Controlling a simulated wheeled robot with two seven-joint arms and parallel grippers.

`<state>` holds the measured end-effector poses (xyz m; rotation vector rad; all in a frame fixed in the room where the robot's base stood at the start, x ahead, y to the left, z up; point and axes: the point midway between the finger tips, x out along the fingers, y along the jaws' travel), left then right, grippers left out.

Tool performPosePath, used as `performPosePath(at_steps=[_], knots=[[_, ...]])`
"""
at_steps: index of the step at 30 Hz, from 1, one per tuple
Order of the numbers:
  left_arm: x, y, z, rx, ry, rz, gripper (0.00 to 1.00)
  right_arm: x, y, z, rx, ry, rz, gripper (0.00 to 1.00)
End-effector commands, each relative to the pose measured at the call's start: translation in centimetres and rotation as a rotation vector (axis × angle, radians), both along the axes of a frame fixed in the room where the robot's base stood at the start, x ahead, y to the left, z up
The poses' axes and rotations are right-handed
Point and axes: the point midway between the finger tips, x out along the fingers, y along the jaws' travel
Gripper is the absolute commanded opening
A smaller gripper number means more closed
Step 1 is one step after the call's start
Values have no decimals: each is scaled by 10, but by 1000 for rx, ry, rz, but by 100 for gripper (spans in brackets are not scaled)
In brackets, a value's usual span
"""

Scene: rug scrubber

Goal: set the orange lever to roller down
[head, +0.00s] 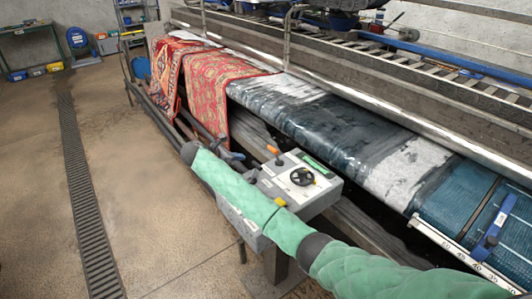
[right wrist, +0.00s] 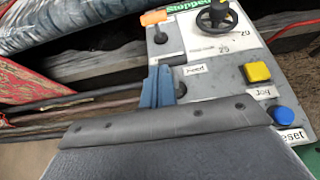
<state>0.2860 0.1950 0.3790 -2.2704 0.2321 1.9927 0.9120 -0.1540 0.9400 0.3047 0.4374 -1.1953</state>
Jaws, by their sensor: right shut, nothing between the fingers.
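The orange lever (head: 273,150) stands at the far left corner of the grey control box (head: 322,189). In the right wrist view the orange lever (right wrist: 153,17) shows its orange grip on a dark stem, at the top of the panel. My right gripper (head: 228,155) is beside the box's left side, to the left of the lever and apart from it. In the right wrist view its blue fingers (right wrist: 158,86) are shut and empty, below the lever near a label that seems to read "Feed". My left gripper is not in view.
The panel carries a black handwheel (right wrist: 217,16), a yellow button (right wrist: 257,72), a blue button (right wrist: 284,115) and a green display (right wrist: 186,5). Red patterned rugs (head: 215,85) hang over the machine's bed behind the box. The floor (head: 150,200) at left is open.

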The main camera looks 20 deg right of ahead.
Motion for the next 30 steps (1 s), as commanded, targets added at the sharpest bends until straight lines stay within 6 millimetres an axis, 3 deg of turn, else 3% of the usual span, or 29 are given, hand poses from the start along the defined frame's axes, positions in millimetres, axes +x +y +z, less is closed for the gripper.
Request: performPosePath(at_steps=[5, 8, 22, 30], knots=[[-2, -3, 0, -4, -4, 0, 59, 3, -8, -3, -1, -1, -1, 0], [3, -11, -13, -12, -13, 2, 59, 6, -19, -8, -1, 1, -3, 0], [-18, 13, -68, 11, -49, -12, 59, 30, -85, -46, 0, 1, -3, 0], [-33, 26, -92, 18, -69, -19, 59, 39, -108, -38, -1, -1, -1, 0]])
